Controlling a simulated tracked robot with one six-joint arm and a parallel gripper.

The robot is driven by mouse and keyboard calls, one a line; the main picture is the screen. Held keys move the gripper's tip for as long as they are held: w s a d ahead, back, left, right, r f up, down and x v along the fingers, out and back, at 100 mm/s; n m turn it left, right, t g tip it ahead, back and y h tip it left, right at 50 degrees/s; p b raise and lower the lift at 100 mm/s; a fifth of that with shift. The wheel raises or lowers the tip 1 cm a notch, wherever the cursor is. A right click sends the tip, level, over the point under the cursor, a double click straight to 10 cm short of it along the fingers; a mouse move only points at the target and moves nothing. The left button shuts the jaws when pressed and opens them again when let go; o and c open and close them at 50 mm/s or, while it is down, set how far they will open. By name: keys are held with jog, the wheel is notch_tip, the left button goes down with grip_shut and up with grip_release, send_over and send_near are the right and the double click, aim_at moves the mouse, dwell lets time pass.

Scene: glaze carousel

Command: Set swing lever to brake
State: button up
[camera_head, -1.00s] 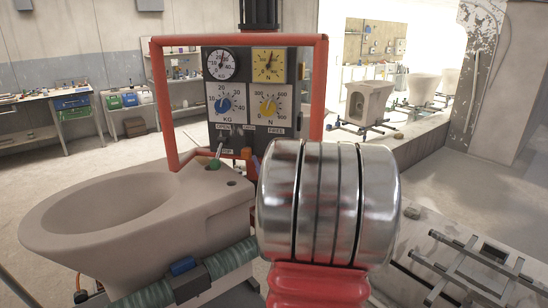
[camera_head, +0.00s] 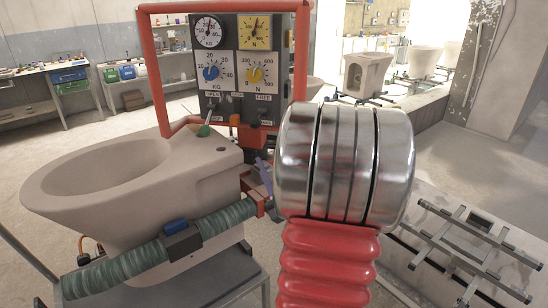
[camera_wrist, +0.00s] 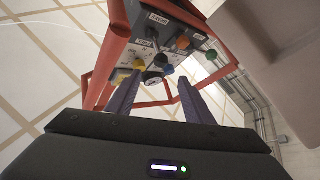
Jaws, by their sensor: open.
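A dark control panel (camera_head: 235,105) hangs in a red frame. Under its right dial is a small dark lever (camera_head: 262,112) by the "FREE" label, which I take as the swing lever; its exact setting is too small to tell. In the wrist view the lever (camera_wrist: 151,33) shows near the "BRAKE" label. A green-knobbed lever (camera_head: 204,130) is at the panel's lower left, with an orange knob (camera_wrist: 182,42) between them. My gripper (camera_wrist: 160,78) is open and empty, its purple fingers pointing toward the panel. In the head view my wrist hides most of it.
A beige toilet bowl (camera_head: 110,185) is beside the panel, held by a green padded clamp (camera_head: 130,265). The red frame (camera_head: 302,50) borders the panel closely. A metal rack (camera_head: 465,250) lies at right.

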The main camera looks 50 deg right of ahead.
jog(key=shift+c, duration=0.6)
jog(key=shift+w, duration=0.15)
jog(key=shift+c, duration=0.7)
jog(key=shift+w+a, duration=0.15)
jog(key=shift+w, duration=0.15)
jog(key=shift+c, duration=0.7)
jog(key=w+a+g, duration=0.1)
jog(key=w, duration=0.1)
jog(key=w+a+g+y, duration=0.1)
jog(key=w+a, duration=0.1)
jog(key=w, duration=0.1)
jog(key=w+a+f+g+y, duration=0.1)
jog(key=w, duration=0.2)
jog(key=shift+a+g, duration=0.3)
jog(key=shift+a, duration=0.1)
grip_shut()
jog(key=s+a+f+m+g+y, duration=0.1)
jog(key=s+a+f+g+y, duration=0.2)
jog(key=a, duration=0.8)
jog(key=a+f+m+g+y, duration=0.1)
jog(key=a+f+g+y, duration=0.2)
jog(key=a, duration=0.9)
jog(key=s+a+n+g+y, duration=0.1)
jog(key=s+a+g, duration=0.4)
jog(key=s+a, duration=0.5)
jog(key=shift+s+a+f+y, duration=0.15)
jog(key=shift+s+a+y, duration=0.15)
jog(key=shift+s+y, duration=0.45)
